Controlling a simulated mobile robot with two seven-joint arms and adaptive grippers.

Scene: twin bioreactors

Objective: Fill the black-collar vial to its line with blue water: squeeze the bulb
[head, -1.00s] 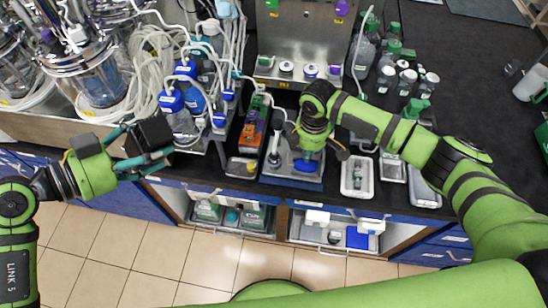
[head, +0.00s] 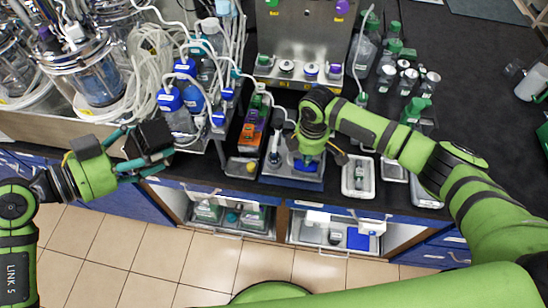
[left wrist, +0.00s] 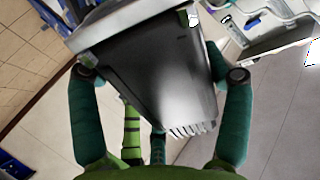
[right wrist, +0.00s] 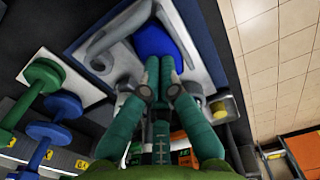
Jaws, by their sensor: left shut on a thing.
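The blue bulb (head: 305,166) sits on a grey tray-like base (head: 291,183) at the front edge of the bench. It also shows in the right wrist view (right wrist: 160,42). My right gripper (head: 308,154) points down at the bulb and hides part of it. In the right wrist view its fingers (right wrist: 159,68) are together, with their tips at the bulb's edge; the bulb lies beyond them, not between them. My left gripper (head: 143,150) is shut on a black box (head: 155,136), held in front of the bench at the left. I cannot pick out the black-collar vial.
Blue-capped bottles (head: 182,100) with tubes stand left of the base, beside a glass reactor vessel (head: 98,80). An orange device (head: 249,139) is close to the base. A white tray (head: 358,178) lies to its right. Green-capped bottles stand behind my right arm.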

